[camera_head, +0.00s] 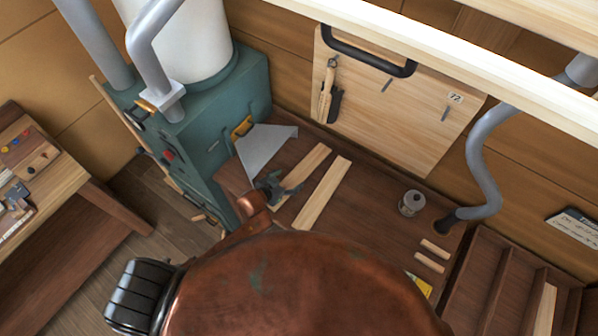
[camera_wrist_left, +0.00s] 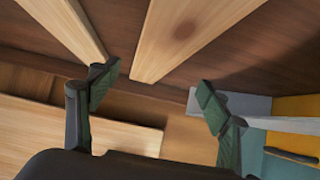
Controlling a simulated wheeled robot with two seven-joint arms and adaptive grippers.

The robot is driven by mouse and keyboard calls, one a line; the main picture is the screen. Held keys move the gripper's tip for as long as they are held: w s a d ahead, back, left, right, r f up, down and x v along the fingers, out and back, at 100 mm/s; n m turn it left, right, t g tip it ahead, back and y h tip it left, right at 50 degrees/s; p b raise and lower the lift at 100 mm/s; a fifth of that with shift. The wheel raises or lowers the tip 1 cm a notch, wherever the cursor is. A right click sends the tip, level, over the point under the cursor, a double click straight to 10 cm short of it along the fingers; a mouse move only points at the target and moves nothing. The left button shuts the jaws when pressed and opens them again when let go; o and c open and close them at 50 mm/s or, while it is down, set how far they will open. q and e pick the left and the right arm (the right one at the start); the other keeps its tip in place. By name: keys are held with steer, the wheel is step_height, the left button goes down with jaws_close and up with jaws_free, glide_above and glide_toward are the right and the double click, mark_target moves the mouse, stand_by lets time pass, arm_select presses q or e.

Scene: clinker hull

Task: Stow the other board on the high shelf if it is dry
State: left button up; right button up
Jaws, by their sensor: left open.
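Two pale boards lie side by side on the dark bench: a left board (camera_head: 308,163), near the grey metal chute, and a right board (camera_head: 322,193). My open, empty left gripper (camera_head: 272,187) is over the near part of the left board and hides some of it. In the left wrist view the left board (camera_wrist_left: 205,40) shows between my fingertips (camera_wrist_left: 157,92), with a darker brownish patch; whether that is damp or a knot I cannot tell. The right board (camera_wrist_left: 65,25) shows no patch there. A pale shelf (camera_head: 440,50) crosses the upper right. My right gripper is not in view.
A teal machine (camera_head: 225,120) with the grey chute (camera_head: 262,150) stands left. A jar (camera_head: 411,203) and small wood pieces (camera_head: 430,262) lie right of the boards. A hose (camera_head: 480,165) hangs beside a slotted rack (camera_head: 490,285). A tool panel (camera_head: 400,110) hangs behind.

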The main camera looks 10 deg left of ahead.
mark_target(299, 174)
arm_select(q)
steer(key=shift+w+d+f, duration=0.4)
steer(key=shift+w+d, duration=0.05)
steer(key=shift+w, duration=0.15)
steer(key=shift+p+x, duration=0.35)
steer(key=shift+x, duration=1.85)
steer(key=shift+s+f, duration=0.1)
steer(key=shift+f, duration=0.05)
steer(key=c, duration=1.4)
